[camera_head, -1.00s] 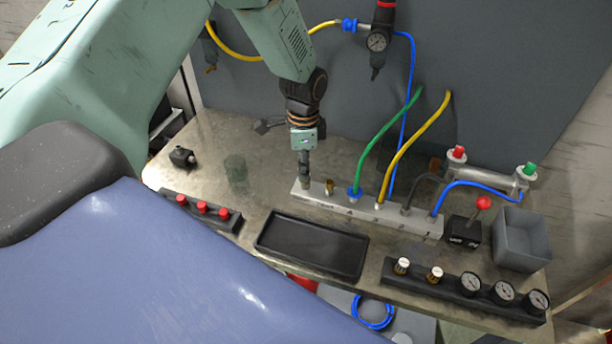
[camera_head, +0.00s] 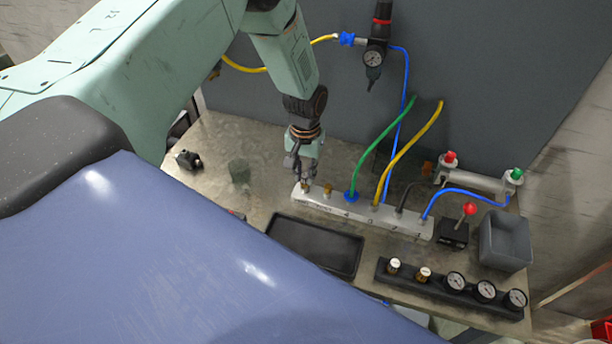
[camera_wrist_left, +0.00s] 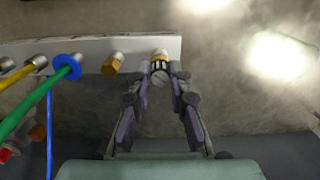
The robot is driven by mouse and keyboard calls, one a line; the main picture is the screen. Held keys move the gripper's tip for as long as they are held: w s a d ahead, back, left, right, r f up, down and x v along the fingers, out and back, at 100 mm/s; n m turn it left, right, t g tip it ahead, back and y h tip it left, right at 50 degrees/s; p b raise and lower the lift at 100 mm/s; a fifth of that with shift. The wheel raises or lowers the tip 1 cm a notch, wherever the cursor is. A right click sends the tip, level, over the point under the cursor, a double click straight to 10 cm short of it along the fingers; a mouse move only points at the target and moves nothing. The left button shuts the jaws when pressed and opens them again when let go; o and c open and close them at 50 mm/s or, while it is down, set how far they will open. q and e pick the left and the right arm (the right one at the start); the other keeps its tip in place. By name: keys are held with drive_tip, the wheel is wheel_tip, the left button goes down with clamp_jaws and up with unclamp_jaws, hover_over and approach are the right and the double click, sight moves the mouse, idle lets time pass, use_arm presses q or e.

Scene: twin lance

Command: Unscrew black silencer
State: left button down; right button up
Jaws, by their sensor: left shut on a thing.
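The manifold block (camera_head: 372,216) is a long pale bar on the bench, with fittings and hoses along its top. The black silencer (camera_wrist_left: 160,76) is a small dark-tipped fitting with a brass-coloured base at the block's end socket, the left end in the head view. My left gripper (camera_head: 306,182) points down at that end. In the left wrist view, its two fingers (camera_wrist_left: 162,70) close on the silencer from both sides. I cannot tell whether the silencer has lifted off its seat. A brass fitting (camera_head: 328,190) stands beside it and shows in the wrist view (camera_wrist_left: 112,66). My right gripper is out of view.
Green (camera_head: 378,150) and yellow (camera_head: 412,152) hoses rise from the block. A black tray (camera_head: 314,246) lies in front, and a gauge row (camera_head: 455,282) stands to its right. A grey bin (camera_head: 506,240) is at the far right. The bench left of the block is mostly clear.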

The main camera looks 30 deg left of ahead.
use_arm(q)
drive_tip(key=n, duration=0.1)
drive_tip(key=w+n, duration=0.1)
drive_tip(key=n, duration=0.3)
drive_tip(key=shift+w+a+r, duration=0.15)
drive_tip(key=shift+w+r, duration=0.1)
drive_tip(key=shift+r, duration=0.05)
drive_tip(key=n, duration=0.6)
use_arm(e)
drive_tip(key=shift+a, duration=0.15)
use_arm(q)
drive_tip(key=c, duration=1.6)
unclamp_jaws()
drive_tip(key=shift+o, duration=1.1)
drive_tip(key=shift+w+a+f, duration=0.1)
drive_tip(key=shift+w+f, duration=0.05)
drive_tip(key=shift+f, duration=0.15)
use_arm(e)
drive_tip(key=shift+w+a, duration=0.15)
use_arm(q)
drive_tip(key=shift+s+r, duration=0.1)
drive_tip(key=shift+s, duration=0.15)
